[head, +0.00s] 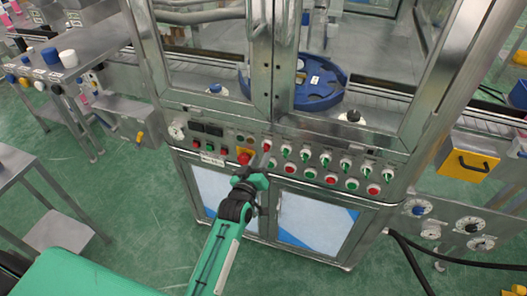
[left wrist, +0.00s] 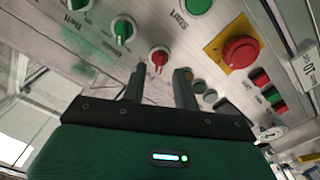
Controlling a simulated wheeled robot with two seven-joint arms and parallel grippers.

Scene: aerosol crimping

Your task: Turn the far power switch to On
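The control panel (head: 310,165) runs across the front of the machine, with rows of red and green buttons and rotary switches. In the left wrist view a red rotary switch (left wrist: 158,57) shows just beyond the fingertips, roughly in line with the gap between them. I cannot read its label, so I cannot tell whether it is the far power switch. Green rotary switches (left wrist: 122,30) sit beside it. My left gripper (left wrist: 158,82) is open and empty, with its fingers pointing at the panel. In the head view the left gripper (head: 258,163) is close to the panel. My right gripper is not in view.
A red emergency stop on a yellow plate (left wrist: 236,50) is close beside the fingers; it also shows in the head view (head: 244,155). Glass doors (head: 205,60) stand above the panel. Cabinet doors (head: 315,222) lie below. Steel benches (head: 60,75) stand at the left.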

